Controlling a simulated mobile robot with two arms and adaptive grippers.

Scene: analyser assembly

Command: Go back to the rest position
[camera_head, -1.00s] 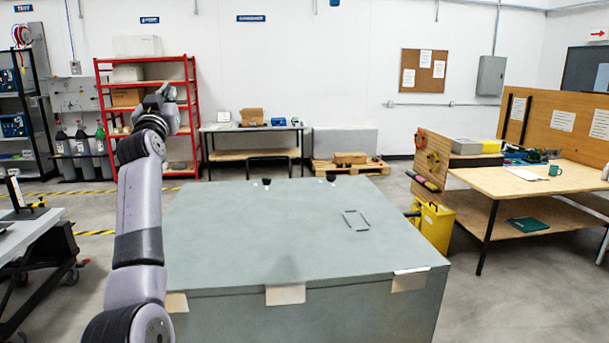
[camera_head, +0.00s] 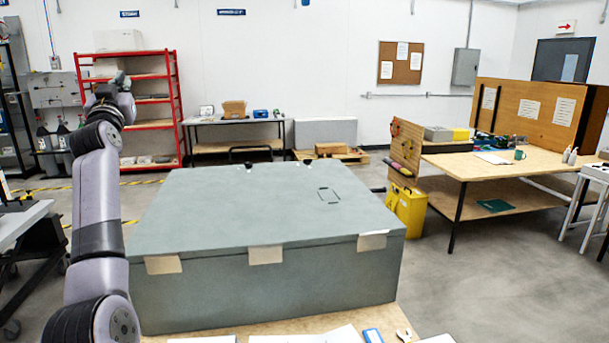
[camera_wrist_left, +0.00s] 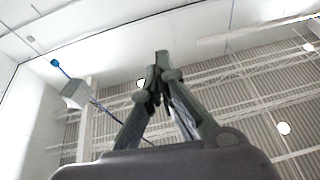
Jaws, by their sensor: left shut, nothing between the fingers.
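My left arm rises along the left side of the head view, with my left gripper (camera_head: 120,80) at its top, in front of the red shelf. In the left wrist view the gripper (camera_wrist_left: 162,58) points up toward the ceiling; its fingers meet at the tips and hold nothing. My right gripper is not in view. A large grey-green box (camera_head: 265,210) with a closed lid stands in front of me, to the right of my left arm and apart from it.
A wooden table edge (camera_head: 240,332) with papers and a blue item (camera_head: 372,335) is at the bottom. A red shelf (camera_head: 178,100) stands behind my left arm. A wooden workbench (camera_head: 540,162) and a yellow container (camera_head: 408,212) stand at right. Open floor (camera_head: 480,260) lies at right.

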